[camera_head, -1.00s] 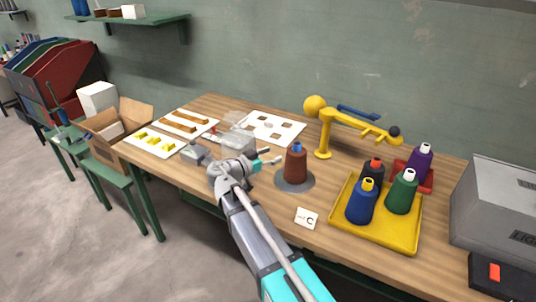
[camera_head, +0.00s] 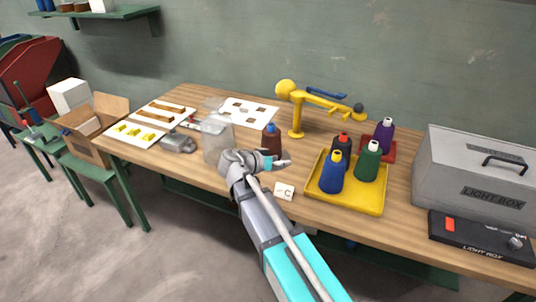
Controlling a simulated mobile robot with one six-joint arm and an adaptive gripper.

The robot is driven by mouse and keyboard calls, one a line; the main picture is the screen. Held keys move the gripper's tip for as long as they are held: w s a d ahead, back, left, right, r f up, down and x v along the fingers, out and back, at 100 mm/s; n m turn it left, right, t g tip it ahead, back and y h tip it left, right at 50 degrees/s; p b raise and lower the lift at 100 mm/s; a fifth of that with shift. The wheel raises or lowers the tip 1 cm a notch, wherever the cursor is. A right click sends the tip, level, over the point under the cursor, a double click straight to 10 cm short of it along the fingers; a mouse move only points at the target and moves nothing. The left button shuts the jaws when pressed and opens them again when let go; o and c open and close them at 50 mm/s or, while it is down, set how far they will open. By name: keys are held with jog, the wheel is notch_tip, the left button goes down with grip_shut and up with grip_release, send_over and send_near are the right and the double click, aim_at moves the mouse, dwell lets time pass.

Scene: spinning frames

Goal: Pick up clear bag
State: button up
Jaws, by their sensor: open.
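A clear, see-through bag (camera_head: 216,141) stands on the wooden table, left of centre. Its lower right edge is close to my wrist in the picture. My gripper (camera_head: 285,163) points to the right, away from the bag, in front of a brown spool (camera_head: 271,139) and hides its lower part. The gripper is open, and I see nothing held in it. The fingertips are small here, and I cannot tell whether they touch the spool.
A yellow tray (camera_head: 375,204) with several spools of thread is right of my gripper. A white card marked C (camera_head: 284,192) lies at the front. A yellow stand (camera_head: 296,115) rises behind. A grey light box (camera_head: 470,165) is at right, a cardboard box (camera_head: 84,152) at left.

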jog(key=s+d+f+n+g+y, duration=0.1)
jog(key=s+d+f+g, duration=0.1)
jog(key=d+f, duration=0.1)
jog(key=s+d+f+n+g+y, duration=0.1)
jog(key=s+d+f+g+y, duration=0.1)
jog(key=d, duration=0.4)
jog(key=s+d+f+n+g+y, duration=0.1)
jog(key=s+d+f+g+y, duration=0.1)
jog(key=s+d+f, duration=0.2)
jog(key=shift+s+d+f, duration=0.2)
jog(key=shift+d+f, duration=0.15)
jog(key=shift+d, duration=0.3)
jog(key=s+d+f+n+g+y+b, duration=0.1)
jog(key=s+f+y+b, duration=0.2)
jog(key=s+f+b, duration=0.1)
jog(key=s+d+f+n+g+y+b, duration=0.1)
jog(key=s+d+f+n+y+b, duration=0.1)
jog(key=s+f+b, duration=0.3)
notch_tip(320, 180, down, 3)
jog(key=shift+d+f+n+y+b, duration=0.15)
jog(key=shift+d+n+y+b, duration=0.15)
jog(key=shift+y+b, duration=0.2)
jog(key=shift+c, duration=1.4)
jog(key=shift+a, duration=0.1)
